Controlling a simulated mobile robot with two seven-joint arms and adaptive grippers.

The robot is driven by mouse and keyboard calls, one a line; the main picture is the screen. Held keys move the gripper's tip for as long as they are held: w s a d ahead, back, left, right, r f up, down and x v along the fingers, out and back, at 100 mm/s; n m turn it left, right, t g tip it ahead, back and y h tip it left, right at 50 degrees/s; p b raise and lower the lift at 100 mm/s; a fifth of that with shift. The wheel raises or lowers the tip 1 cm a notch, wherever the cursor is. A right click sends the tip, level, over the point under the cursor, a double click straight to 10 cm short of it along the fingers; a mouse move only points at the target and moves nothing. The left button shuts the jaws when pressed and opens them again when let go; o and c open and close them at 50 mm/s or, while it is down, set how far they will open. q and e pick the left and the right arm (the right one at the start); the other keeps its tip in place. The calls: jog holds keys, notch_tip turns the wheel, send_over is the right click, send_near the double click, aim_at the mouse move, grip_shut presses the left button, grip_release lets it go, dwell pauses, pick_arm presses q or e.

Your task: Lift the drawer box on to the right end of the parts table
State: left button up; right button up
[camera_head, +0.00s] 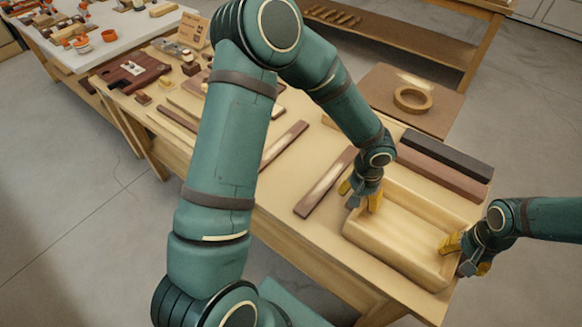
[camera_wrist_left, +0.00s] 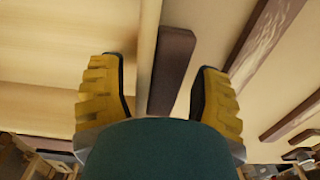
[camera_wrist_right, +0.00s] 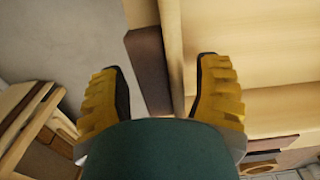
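The drawer box (camera_head: 395,247) is a pale wooden open-topped box at the right end of the parts table (camera_head: 250,195). I cannot tell whether it rests flat on the top. My left gripper (camera_head: 360,196) straddles its left end wall, one finger inside and one outside. In the left wrist view that wall (camera_wrist_left: 148,50) and a dark brown block (camera_wrist_left: 173,65) on its outer side lie between spread fingers. My right gripper (camera_head: 466,257) straddles the right end wall. The right wrist view shows the wall (camera_wrist_right: 172,45) and a similar block (camera_wrist_right: 148,70) between spread fingers.
A black bar (camera_head: 447,155) and a brown bar (camera_head: 440,172) lie close behind the box. Brown strips (camera_head: 325,182) lie to its left. A brown board (camera_head: 385,85) with a wooden ring (camera_head: 412,98) is behind the table. A white-topped table (camera_head: 95,45) stands at far left.

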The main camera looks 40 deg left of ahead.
dwell(0.4)
pick_arm(q)
jog(key=o, duration=0.6)
pick_arm(e)
jog(key=o, duration=0.6)
pick_arm(q)
jog(key=shift+a+r+p, duration=0.5)
jog(key=shift+r+p, duration=0.15)
jog(key=shift+r, duration=0.2)
jog(key=shift+a+r+p, duration=0.5)
jog(key=shift+r+p, duration=0.2)
jog(key=shift+r, duration=0.15)
jog(key=shift+a+r+p, duration=0.5)
jog(key=shift+r+p, duration=0.15)
jog(key=shift+r, duration=0.2)
pick_arm(e)
jog(key=shift+r, duration=2.05)
